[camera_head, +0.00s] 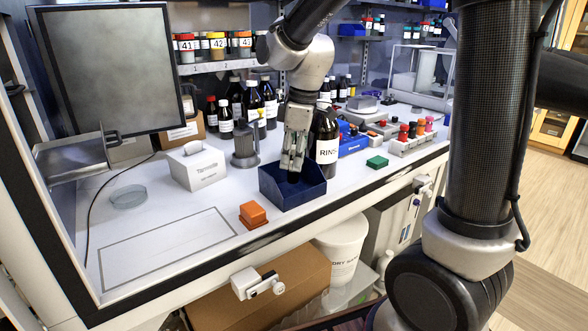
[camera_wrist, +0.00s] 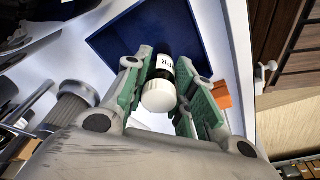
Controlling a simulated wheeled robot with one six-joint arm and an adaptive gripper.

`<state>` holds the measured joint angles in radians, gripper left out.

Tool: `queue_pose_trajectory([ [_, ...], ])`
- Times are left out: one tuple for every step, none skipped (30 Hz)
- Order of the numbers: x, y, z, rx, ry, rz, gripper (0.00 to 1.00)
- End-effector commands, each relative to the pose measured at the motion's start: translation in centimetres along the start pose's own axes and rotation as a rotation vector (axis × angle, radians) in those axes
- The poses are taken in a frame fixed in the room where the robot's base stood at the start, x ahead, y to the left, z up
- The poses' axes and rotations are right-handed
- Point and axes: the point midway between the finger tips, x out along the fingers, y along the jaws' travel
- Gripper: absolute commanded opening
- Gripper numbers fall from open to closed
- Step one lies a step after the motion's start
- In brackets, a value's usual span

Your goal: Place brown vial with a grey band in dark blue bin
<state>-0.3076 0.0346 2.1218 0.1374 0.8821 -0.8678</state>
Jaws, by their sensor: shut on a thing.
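The dark blue bin (camera_head: 297,195) stands near the front edge of the bench; its blue interior also shows in the wrist view (camera_wrist: 118,38). My gripper (camera_head: 292,164) points down over the bin, its fingertips about level with the rim or a little inside; I cannot tell exactly. In the wrist view my gripper (camera_wrist: 163,66) is shut on a small dark vial (camera_wrist: 161,75) with a pale cap and a white label with unreadable print. The cap faces my wrist camera. The vial's brown colour and grey band are not clear. In the head view the vial is mostly hidden by the fingers.
A tall RINSE bottle (camera_head: 327,140) stands close by the bin's right side. A grey cylindrical holder (camera_head: 245,148) and tissue box (camera_head: 197,166) are to the left. An orange block (camera_head: 252,214) and green block (camera_head: 377,162) flank the bin. The outlined front-left area is clear.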

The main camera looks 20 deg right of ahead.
Motion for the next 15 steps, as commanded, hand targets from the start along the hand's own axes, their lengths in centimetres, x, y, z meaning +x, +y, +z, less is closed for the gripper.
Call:
queue_pose_trajectory([
  [0.9, -0.1, 0.2, 0.001, -0.003, -0.003, 0.09],
  [1.3, -0.1, 0.3, 0.001, -0.003, -0.003, 0.09],
  [1.9, 0.0, 0.3, 0.001, -0.002, -0.003, 0.09],
  [2.3, -0.1, 0.4, 0.001, -0.003, -0.003, 0.09],
  [2.6, -0.1, 0.4, 0.0, -0.003, -0.002, 0.09],
  [2.8, 0.0, 0.5, 0.0, -0.001, -0.001, 0.09],
  [2.9, 0.0, 0.5, 0.0, -0.001, -0.001, 0.09],
  [2.9, 0.0, 0.5, -0.001, -0.001, 0.0, 0.09],
  [2.9, 0.0, 0.5, -0.001, 0.0, 0.0, 0.09],
  [2.9, 0.0, 0.5, -0.001, 0.0, 0.0, 0.09],
  [2.9, 0.0, 0.5, -0.001, 0.0, 0.0, 0.09],
  [2.9, 0.0, 0.5, -0.001, 0.0, 0.0, 0.09],
  [2.9, 0.0, 0.5, -0.001, 0.0, 0.0, 0.09],
  [2.9, 0.0, 0.5, -0.001, -0.001, 0.0, 0.09],
  [2.9, 0.0, 0.5, 0.0, -0.001, 0.0, 0.09],
])
